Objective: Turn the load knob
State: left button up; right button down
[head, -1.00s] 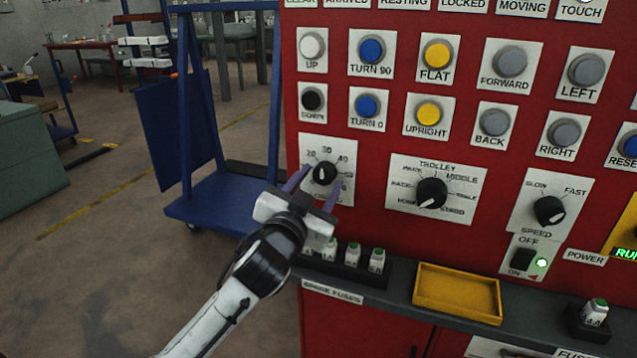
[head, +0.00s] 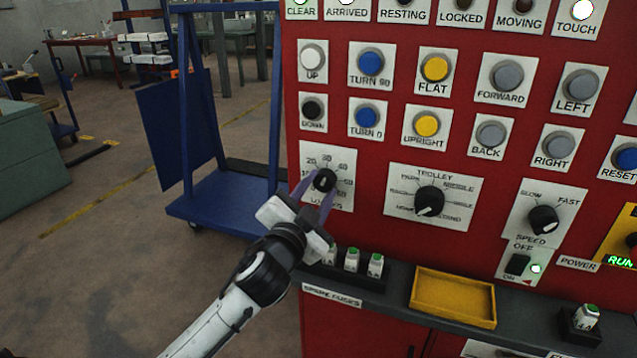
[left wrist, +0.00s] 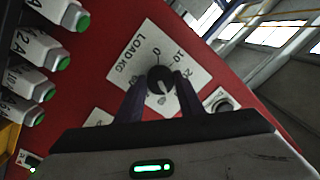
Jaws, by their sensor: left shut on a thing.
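The load knob (head: 325,180) is a round black dial on a white scale plate on the red panel, left of the trolley dial. It also shows in the left wrist view (left wrist: 160,79), where its plate reads LOAD KG. My left gripper (head: 319,188) is at the knob with one purple finger on each side, shut on it. In the left wrist view the two dark fingers (left wrist: 155,92) flank the knob. The gripper covers the lower part of the plate in the head view. The exact pointer setting is too small to read. My right gripper is not in view.
The trolley dial (head: 430,200) and speed dial (head: 543,220) are to the right. Push buttons fill the panel above. Below are several spare fuses (head: 351,259) and a yellow tray (head: 453,297) on the ledge. A blue cart (head: 222,204) stands at left. The TOUCH lamp (head: 582,10) glows white.

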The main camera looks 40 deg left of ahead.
pick_arm(q)
jog(key=shift+r+m, duration=0.15)
jog(key=shift+m, duration=0.45)
jog(key=m+p, duration=0.2)
jog(key=shift+m, duration=0.4)
jog(key=m+p, duration=0.1)
jog(key=m, duration=0.2)
jog(key=shift+a+p, duration=0.1)
jog(key=shift+p, duration=0.3)
jog(key=shift+m+h+p, duration=0.3)
jog(key=shift+m+p, duration=0.35)
jog(key=shift+m, duration=1.15)
jog(key=shift+t, duration=0.3)
jog(key=o, duration=1.1)
jog(key=shift+c, duration=0.2)
jog(key=shift+s, duration=0.1)
